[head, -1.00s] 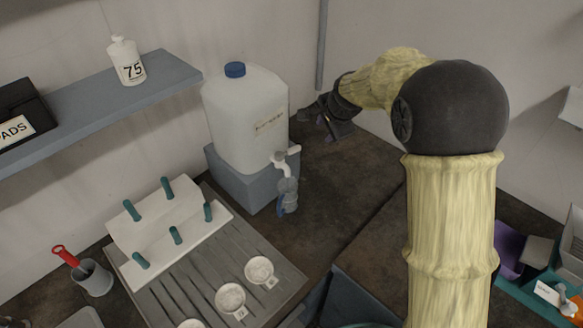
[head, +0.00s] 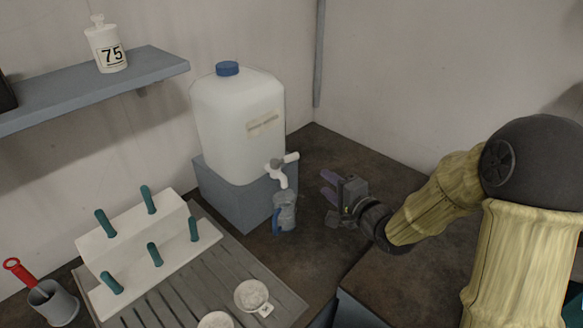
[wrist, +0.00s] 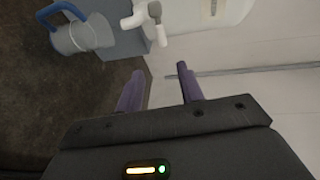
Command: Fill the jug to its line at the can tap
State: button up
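The white can (head: 238,120) with a blue cap stands on a grey block (head: 235,196). Its white tap (head: 279,171) sticks out low on the front; it also shows in the wrist view (wrist: 142,17). The clear jug (head: 285,213) with a blue handle stands upright on the bench just under the tap, and in the wrist view (wrist: 85,36) it is at the upper left. My gripper (head: 326,184) is to the right of the jug and tap, apart from both. Its purple fingers (wrist: 160,84) are spread with nothing between them.
A white rack (head: 140,245) with teal pegs and a ribbed grey drainer (head: 195,285) with round dishes are left of the jug. A shelf (head: 120,82) holds a bottle marked 75 (head: 106,46).

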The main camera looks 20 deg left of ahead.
aim_at(293, 159)
jog(key=shift+s+r, duration=0.1)
jog(key=shift+s, duration=0.1)
jog(key=shift+a, duration=0.15)
jog(key=p+x, duration=0.1)
jog(key=x, duration=0.7)
jog(key=p+x, duration=0.1)
jog(key=x, duration=0.8)
jog(key=shift+w+a+r, duration=0.1)
jog(key=shift+a+r, duration=0.1)
grip_shut()
